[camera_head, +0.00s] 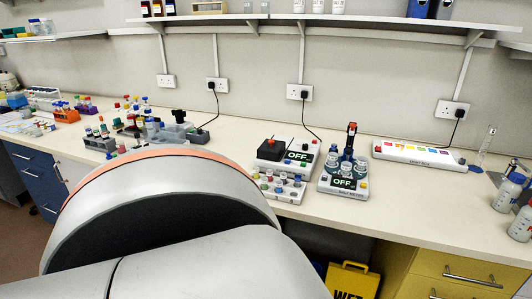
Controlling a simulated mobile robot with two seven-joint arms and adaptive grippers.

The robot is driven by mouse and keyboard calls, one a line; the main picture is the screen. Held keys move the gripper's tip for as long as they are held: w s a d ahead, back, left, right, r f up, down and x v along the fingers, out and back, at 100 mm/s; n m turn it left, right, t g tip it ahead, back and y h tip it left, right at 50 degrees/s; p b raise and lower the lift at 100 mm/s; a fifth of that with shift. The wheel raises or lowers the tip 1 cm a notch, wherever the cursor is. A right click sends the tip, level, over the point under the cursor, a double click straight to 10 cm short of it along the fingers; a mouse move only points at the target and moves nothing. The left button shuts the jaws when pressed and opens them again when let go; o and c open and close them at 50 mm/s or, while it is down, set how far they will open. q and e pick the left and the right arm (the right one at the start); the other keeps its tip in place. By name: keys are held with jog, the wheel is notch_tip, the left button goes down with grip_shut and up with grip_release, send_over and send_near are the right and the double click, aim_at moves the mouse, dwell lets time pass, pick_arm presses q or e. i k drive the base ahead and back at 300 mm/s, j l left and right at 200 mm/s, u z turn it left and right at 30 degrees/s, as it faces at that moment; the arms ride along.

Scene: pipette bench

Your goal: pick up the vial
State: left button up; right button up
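Several small capped vials (280,181) stand in a white rack (291,197) at the front edge of the bench, just right of my arm. More small vials with coloured caps (127,104) stand in racks on the left part of the bench. I cannot tell which one is the task's vial. A large grey arm link of mine with an orange ring fills the lower left and hides part of the bench front. Neither gripper shows in this view.
Behind the rack is a white device marked OFF (299,156). Right of it is another OFF device (343,183) with jars. A long white panel (418,155) and wash bottles (508,190) are further right. A shelf (330,20) hangs above. Bare bench (420,205) lies front right.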

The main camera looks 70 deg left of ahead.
aim_at(264, 181)
jog(key=u, duration=0.4)
jog(key=j+u, duration=0.15)
jog(key=u, duration=0.7)
jog(key=j+u, duration=0.1)
jog(key=u, duration=0.75)
jog(key=i, duration=0.05)
